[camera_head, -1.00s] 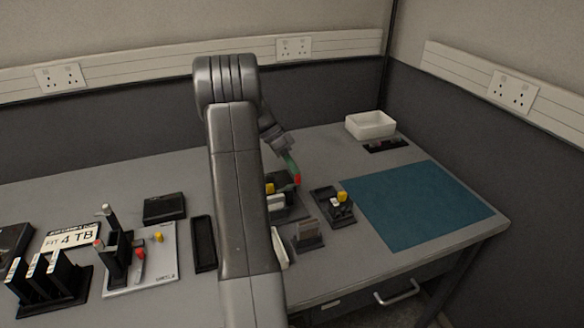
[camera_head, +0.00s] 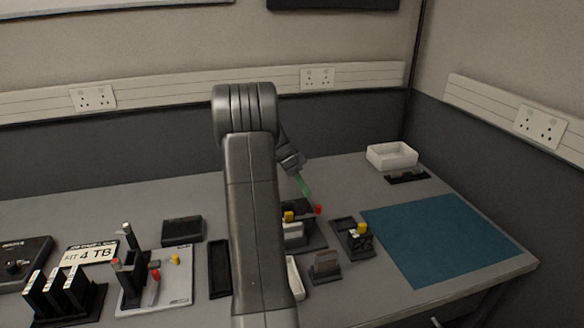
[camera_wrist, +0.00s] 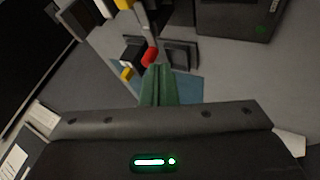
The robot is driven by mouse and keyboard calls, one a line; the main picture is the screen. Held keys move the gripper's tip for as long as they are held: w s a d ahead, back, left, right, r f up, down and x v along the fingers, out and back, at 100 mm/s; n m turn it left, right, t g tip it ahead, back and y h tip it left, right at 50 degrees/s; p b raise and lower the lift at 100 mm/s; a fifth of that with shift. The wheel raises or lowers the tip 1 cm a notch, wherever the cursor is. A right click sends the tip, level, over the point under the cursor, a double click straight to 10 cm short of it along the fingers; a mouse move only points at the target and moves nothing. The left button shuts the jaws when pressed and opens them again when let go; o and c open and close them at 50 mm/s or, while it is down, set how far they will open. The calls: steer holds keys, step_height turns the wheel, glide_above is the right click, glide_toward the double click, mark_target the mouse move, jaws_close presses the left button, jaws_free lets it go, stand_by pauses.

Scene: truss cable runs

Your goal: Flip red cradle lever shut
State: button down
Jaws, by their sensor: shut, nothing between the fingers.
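The red lever (camera_head: 318,210) stands up at the right end of a dark cradle (camera_head: 305,236), which has a yellow part (camera_head: 288,216) at its left. My gripper (camera_head: 309,196) has green fingers, shut and empty, just above and left of the red lever's tip. In the wrist view the red lever (camera_wrist: 150,57) lies just beyond my green fingertips (camera_wrist: 158,72). I cannot tell whether they touch. My arm hides part of the cradle's left side in the head view.
A dark holder with a yellow knob (camera_head: 353,236) stands right of the cradle, with a blue mat (camera_head: 440,238) beyond it. A small grey stand (camera_head: 325,267) is in front. A white bin (camera_head: 391,156) is at the back. Another red lever (camera_head: 155,275) is on the left plate.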

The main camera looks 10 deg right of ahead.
steer(key=v, duration=1)
steer(key=shift+w, duration=0.1)
